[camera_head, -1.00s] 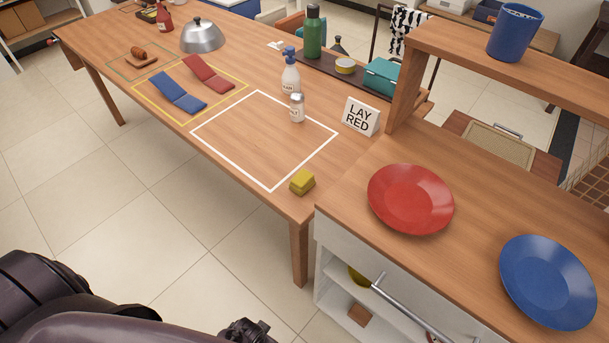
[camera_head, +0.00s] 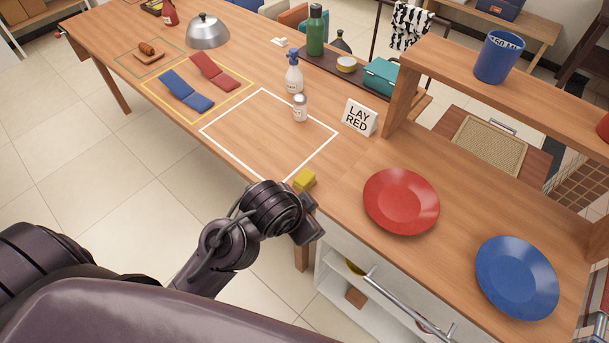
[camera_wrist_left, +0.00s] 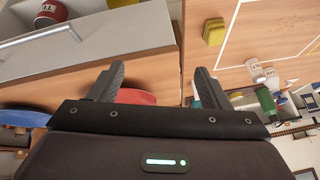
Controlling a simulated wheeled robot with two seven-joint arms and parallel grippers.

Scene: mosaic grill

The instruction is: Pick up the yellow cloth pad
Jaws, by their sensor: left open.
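The yellow cloth pad (camera_head: 305,180) lies on the wooden table by its front edge, near the corner of the white outline. My left arm's wrist is just in front of it in the head view and may hide its lower edge. The pad also shows in the left wrist view (camera_wrist_left: 214,32), at the top, beyond and to the right of the fingers. My left gripper (camera_wrist_left: 157,86) is open, with nothing between its fingers, and is apart from the pad. My right gripper is not in view.
A red plate (camera_head: 401,201) and a blue plate (camera_head: 517,277) lie on the counter to the right. A "LAY RED" sign (camera_head: 359,117), a shaker (camera_head: 300,107) and a pump bottle (camera_head: 294,72) stand behind the pad. The white outline's inside is mostly clear.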

